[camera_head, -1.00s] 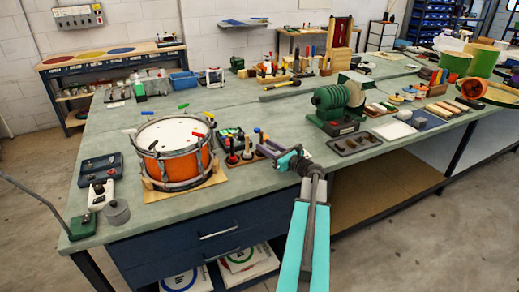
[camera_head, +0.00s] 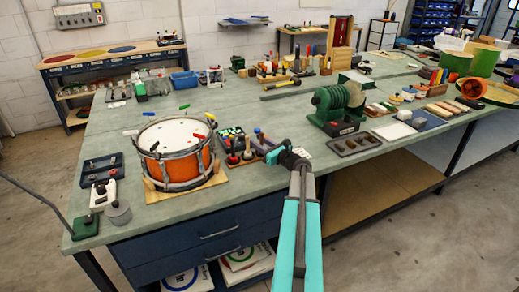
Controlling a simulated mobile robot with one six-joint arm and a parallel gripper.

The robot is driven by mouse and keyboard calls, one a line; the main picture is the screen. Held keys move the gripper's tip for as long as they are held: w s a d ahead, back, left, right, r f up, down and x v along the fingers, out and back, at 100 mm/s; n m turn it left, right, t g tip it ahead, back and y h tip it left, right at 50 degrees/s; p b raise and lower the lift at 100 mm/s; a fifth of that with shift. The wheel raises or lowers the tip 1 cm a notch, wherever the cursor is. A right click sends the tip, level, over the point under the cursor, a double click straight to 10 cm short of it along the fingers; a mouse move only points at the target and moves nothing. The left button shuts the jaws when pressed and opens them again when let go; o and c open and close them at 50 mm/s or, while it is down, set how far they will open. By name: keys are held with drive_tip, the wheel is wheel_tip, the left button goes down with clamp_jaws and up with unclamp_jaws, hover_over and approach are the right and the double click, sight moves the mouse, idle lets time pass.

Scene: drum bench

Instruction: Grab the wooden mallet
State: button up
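I cannot make out the wooden mallet for sure. A hammer-like tool (camera_head: 284,83) with a pale handle lies towards the back of the bench, but its head is too small to identify. Upright tools with dark and coloured handles (camera_head: 232,149) stand in a small rack beside the orange drum (camera_head: 176,168). My gripper (camera_head: 273,154) is over the front edge of the bench, just right of that rack.
A green machine (camera_head: 338,105) stands right of my gripper, with a dark compartment tray (camera_head: 354,143) in front. A blue tray (camera_head: 103,163) and a green-based device (camera_head: 85,226) are at the left. Bare bench top (camera_head: 240,108) lies behind the rack.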

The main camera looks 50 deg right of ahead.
drive_tip(key=shift+w+d, duration=0.1)
drive_tip(key=shift+w, duration=0.85)
clamp_jaws()
